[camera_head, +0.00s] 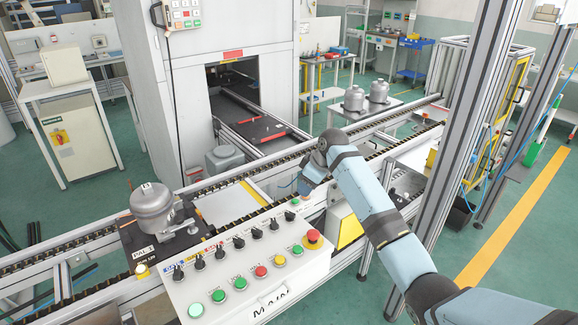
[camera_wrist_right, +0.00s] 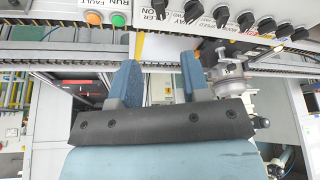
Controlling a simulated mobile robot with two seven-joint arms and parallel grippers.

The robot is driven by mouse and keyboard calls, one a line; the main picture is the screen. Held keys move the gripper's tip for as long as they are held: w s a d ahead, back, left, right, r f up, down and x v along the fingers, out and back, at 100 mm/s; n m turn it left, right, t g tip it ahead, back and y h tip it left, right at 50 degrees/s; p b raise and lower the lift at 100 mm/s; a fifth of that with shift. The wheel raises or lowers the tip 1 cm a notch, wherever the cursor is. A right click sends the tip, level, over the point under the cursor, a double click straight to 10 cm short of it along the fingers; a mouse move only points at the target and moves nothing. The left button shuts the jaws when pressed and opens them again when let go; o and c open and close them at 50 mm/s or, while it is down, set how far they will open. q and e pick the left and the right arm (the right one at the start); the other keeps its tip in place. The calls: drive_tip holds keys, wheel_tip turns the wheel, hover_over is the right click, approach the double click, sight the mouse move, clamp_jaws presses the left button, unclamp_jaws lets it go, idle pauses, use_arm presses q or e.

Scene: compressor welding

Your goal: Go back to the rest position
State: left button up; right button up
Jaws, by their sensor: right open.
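My right arm (camera_head: 372,215) reaches in from the lower right in the head view. My right gripper (camera_head: 307,184) is above the conveyor, just behind the right end of the control panel (camera_head: 190,291). In the right wrist view its two blue fingers (camera_wrist_right: 160,80) stand apart with nothing between them. A grey compressor (camera_head: 153,209) sits on a dark pallet at the left of the conveyor, well away from the gripper. It also shows to the right of the fingers in the wrist view (camera_wrist_right: 229,80). My left gripper is not in view.
The panel carries several coloured buttons, black knobs and a red emergency stop (camera_head: 313,238). A metal post (camera_head: 462,125) rises to the right of my arm. Behind are a white machine with an opening (camera_head: 241,75) and a table with two compressors (camera_head: 378,91).

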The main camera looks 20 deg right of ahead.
drive_tip(key=shift+m+h, duration=0.4)
drive_tip(key=shift+m, duration=0.1)
drive_tip(key=s+f, duration=0.2)
drive_tip(key=s, duration=0.1)
drive_tip(key=s+a+f, duration=0.1)
drive_tip(key=s+f, duration=0.5)
drive_tip(key=shift+s+a+f, duration=0.15)
drive_tip(key=shift+s, duration=0.15)
drive_tip(key=s+f+m+h, duration=0.1)
drive_tip(key=s+f+m, duration=0.15)
drive_tip(key=s, duration=1.05)
drive_tip(key=s+f+m, duration=0.1)
drive_tip(key=s+f, duration=0.2)
drive_tip(key=s, duration=1)
drive_tip(key=s+r+m+h, duration=0.1)
drive_tip(key=s+r, duration=0.1)
drive_tip(key=s, duration=0.5)
drive_tip(key=s+r+m, duration=0.1)
drive_tip(key=s+r, duration=0.2)
drive_tip(key=s, duration=0.3)
drive_tip(key=w+a+f+t+y, duration=0.1)
drive_tip(key=w+a+f+t, duration=0.1)
drive_tip(key=f, duration=0.5)
drive_tip(key=w+a+f+t+y, duration=0.1)
drive_tip(key=w+a+f+t, duration=0.2)
drive_tip(key=f, duration=0.4)
drive_tip(key=shift+w+a+n+t+y, duration=0.3)
drive_tip(key=shift+w+n+t, duration=0.2)
drive_tip(key=shift+t, duration=0.7)
